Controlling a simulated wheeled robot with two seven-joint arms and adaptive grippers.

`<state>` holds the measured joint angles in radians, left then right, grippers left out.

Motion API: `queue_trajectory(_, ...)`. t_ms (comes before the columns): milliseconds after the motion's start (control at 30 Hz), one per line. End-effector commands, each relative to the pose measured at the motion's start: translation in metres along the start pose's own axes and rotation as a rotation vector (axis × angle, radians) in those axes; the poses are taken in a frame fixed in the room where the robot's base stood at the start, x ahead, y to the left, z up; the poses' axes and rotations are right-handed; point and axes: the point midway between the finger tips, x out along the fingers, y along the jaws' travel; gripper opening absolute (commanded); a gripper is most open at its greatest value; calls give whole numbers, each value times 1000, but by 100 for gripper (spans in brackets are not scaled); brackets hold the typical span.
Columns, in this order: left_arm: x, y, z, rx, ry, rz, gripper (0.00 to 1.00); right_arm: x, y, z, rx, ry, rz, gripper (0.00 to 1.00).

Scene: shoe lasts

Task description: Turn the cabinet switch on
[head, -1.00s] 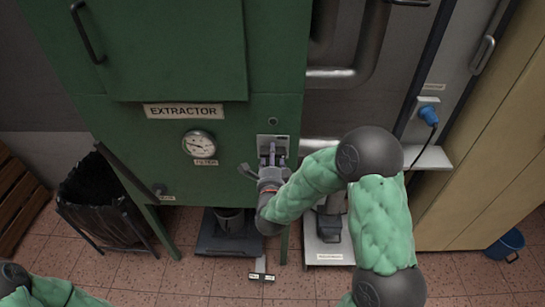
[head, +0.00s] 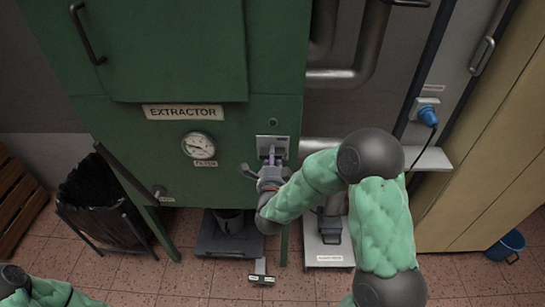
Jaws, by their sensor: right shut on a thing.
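The green extractor cabinet (head: 235,170) stands in the middle left, with an "EXTRACTOR" label (head: 183,112) and a round filter gauge (head: 199,146). A light switch plate (head: 281,143) is on its front, at the lower right. My right gripper (head: 271,162) is at this plate and is shut on the switch, most of which its fingers hide. I cannot tell the switch's position. My left arm shows only as a link at the lower left corner; the left gripper is out of view.
A black waste bin (head: 95,200) stands at the left. A scale-like base with a cup (head: 228,222) is under the cabinet. Grey pipes (head: 350,75) and a blue plug (head: 428,117) are on the right, with a blue bucket (head: 507,245) on the tiled floor.

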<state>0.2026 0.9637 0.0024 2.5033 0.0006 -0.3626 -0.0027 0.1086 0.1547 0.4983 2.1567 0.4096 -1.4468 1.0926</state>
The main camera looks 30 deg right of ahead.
Motion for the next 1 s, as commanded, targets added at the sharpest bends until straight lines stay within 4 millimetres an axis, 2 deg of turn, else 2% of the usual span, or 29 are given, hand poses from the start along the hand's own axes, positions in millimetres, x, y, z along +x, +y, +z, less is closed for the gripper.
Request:
queue_trajectory(267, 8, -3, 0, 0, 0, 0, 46, 0, 1, -1, -172, 1, 0, 0)
queue_trajectory(1000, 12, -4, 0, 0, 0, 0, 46, 0, -1, -4, -872, -1, 3, 0)
